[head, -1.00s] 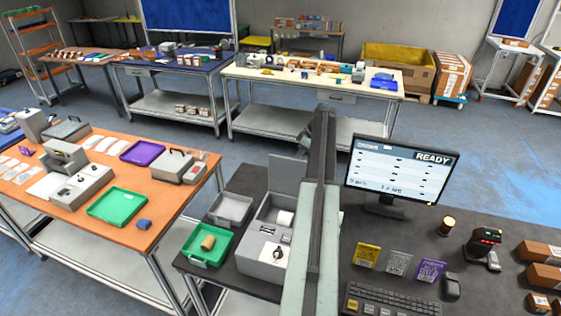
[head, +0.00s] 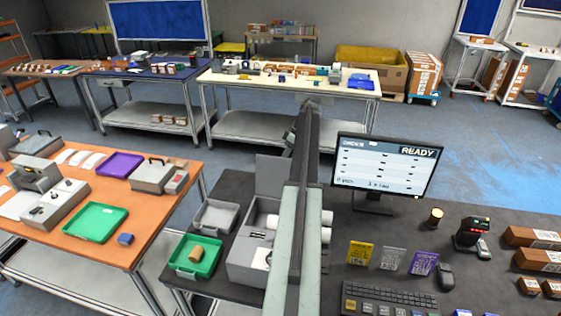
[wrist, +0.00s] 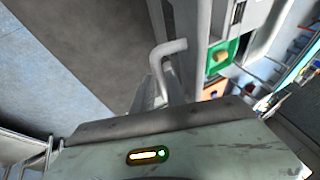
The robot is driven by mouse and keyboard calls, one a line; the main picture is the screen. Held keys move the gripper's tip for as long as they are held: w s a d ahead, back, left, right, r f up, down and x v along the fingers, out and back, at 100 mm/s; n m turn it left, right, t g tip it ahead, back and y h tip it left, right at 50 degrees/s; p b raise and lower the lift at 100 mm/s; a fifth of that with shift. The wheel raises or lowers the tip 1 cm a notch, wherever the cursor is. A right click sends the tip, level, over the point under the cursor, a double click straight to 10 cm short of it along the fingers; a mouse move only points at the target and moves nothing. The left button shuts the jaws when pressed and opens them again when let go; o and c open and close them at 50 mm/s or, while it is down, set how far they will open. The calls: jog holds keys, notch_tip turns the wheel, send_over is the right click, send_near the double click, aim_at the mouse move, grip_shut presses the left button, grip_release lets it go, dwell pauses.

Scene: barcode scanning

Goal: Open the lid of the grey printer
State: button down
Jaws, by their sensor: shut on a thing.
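The grey printer (head: 240,262) stands on the dark desk, partly covered by my arm. Its lid (head: 270,176) stands upright at the back, and the inside shows a white roll (head: 272,222). In the wrist view, a pale bent handle (wrist: 168,50) rises at my gripper (wrist: 158,92). My gripper is shut on this handle, which looks like the lid's; the contact is partly hidden. In the head view my arm reaches forward past the lid, and the fingertips cannot be made out.
A green tray (head: 182,268) with a tan roll (head: 197,253) and a grey tray (head: 215,217) lie left of the printer. Two white rolls (head: 327,226) show just right of my arm. A monitor (head: 387,168) and keyboard (head: 388,299) are further right.

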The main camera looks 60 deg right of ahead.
jog(key=shift+s+d+f, duration=0.1)
jog(key=shift+d, duration=0.4)
jog(key=c, duration=1.5)
grip_release()
jog(key=shift+d+f, duration=0.1)
jog(key=shift+d, duration=0.05)
jog(key=shift+f, duration=0.15)
notch_tip(320, 180, up, 5)
jog(key=p, duration=0.5)
jog(key=s+a, duration=0.3)
jog(key=a, duration=0.1)
jog(key=s+a, duration=0.2)
jog(key=a, duration=0.3)
jog(key=s+a, duration=0.3)
jog(key=a, duration=0.1)
jog(key=shift+s+a, duration=0.3)
jog(key=shift+s, duration=0.05)
